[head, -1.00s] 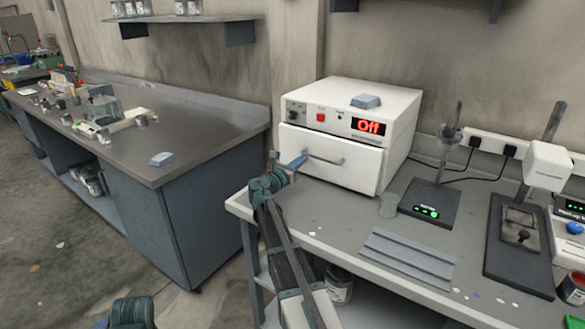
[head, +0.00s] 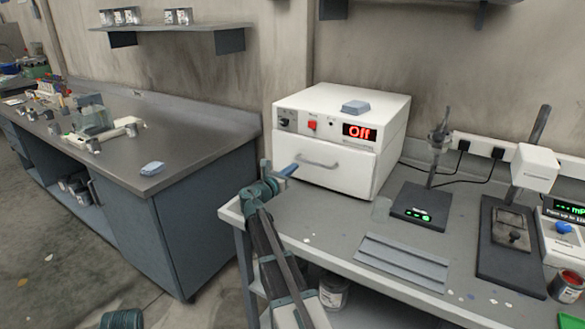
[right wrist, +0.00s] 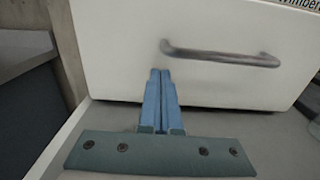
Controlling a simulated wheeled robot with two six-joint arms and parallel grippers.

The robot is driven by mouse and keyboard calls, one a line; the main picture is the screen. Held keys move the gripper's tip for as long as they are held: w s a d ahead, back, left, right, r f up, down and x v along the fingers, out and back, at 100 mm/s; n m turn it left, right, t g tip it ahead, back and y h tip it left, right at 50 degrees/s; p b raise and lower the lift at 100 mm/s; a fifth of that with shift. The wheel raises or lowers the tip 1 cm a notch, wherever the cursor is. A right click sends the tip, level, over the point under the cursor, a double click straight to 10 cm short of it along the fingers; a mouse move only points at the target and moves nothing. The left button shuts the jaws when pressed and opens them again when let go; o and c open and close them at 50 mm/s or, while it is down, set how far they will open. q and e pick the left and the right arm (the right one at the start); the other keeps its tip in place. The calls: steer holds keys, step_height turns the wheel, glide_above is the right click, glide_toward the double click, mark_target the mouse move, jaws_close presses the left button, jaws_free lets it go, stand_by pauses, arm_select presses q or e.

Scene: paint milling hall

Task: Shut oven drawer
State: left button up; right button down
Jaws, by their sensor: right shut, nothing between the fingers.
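The white oven (head: 395,125) stands on the right bench, its display reading "Off". Its drawer (head: 340,177) has a grey bar handle (head: 318,161) and looks flush with the oven front, with no clear gap. In the right wrist view the drawer front (right wrist: 215,85) and handle (right wrist: 220,55) fill the upper part. My right gripper (head: 292,169) is shut and empty at the drawer's left side. Its blue fingertips (right wrist: 160,73) are at the drawer front, below the handle's left end; I cannot tell whether they touch. My left gripper's fingers are not visible.
A blue-grey block (head: 355,107) lies on the oven. The left bench (head: 130,175) stands across a gap.

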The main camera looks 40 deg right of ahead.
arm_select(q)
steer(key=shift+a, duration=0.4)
arm_select(e)
steer(key=v, duration=1.2)
steer(key=shift+s, duration=0.1)
steer(key=shift+a+f, duration=0.1)
